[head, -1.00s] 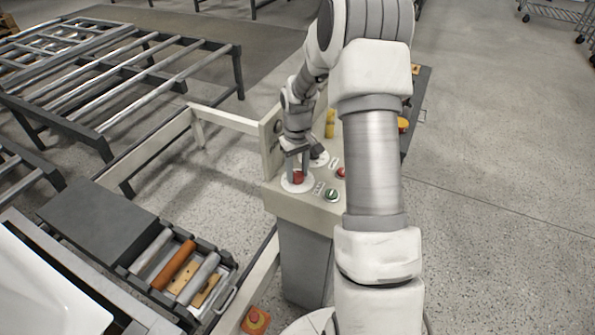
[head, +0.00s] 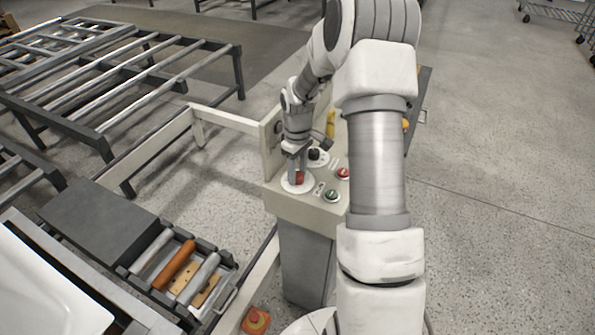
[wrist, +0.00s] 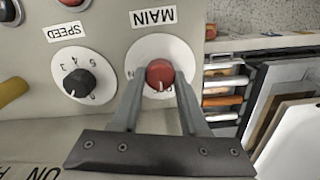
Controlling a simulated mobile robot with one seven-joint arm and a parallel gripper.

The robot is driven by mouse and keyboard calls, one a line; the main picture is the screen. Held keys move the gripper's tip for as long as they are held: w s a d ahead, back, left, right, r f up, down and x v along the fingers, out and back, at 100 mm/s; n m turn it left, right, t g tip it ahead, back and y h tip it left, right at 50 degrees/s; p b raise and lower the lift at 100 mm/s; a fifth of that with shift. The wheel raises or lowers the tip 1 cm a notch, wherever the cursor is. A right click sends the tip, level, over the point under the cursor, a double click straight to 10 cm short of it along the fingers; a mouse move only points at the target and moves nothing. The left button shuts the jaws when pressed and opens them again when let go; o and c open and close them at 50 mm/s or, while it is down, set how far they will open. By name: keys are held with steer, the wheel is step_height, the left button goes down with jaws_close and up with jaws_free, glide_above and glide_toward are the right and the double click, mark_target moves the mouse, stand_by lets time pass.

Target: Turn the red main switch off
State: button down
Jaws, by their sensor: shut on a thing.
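The red main switch (wrist: 160,74) is a round red knob with a white pointer line, on a white disc labelled MAIN in the wrist view. The label appears upside down there. In the head view the red main switch (head: 299,177) sits at the near left corner of the control panel (head: 290,204). My gripper (wrist: 160,88) is shut on the red knob, one finger on each side of it. In the head view my gripper (head: 296,172) points down over the knob and partly hides it. The lettering on the disc is mostly covered by the fingers.
A black SPEED knob (wrist: 82,86) is beside the main switch. Red (head: 343,173) and green (head: 332,195) push buttons are close by on the panel. A yellow part (head: 331,123) stands behind.

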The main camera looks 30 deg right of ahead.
mark_target(297, 175)
steer(key=shift+c, duration=2.1)
jaws_free()
step_height(297, 175, up, 18)
steer(key=shift+f, duration=0.25)
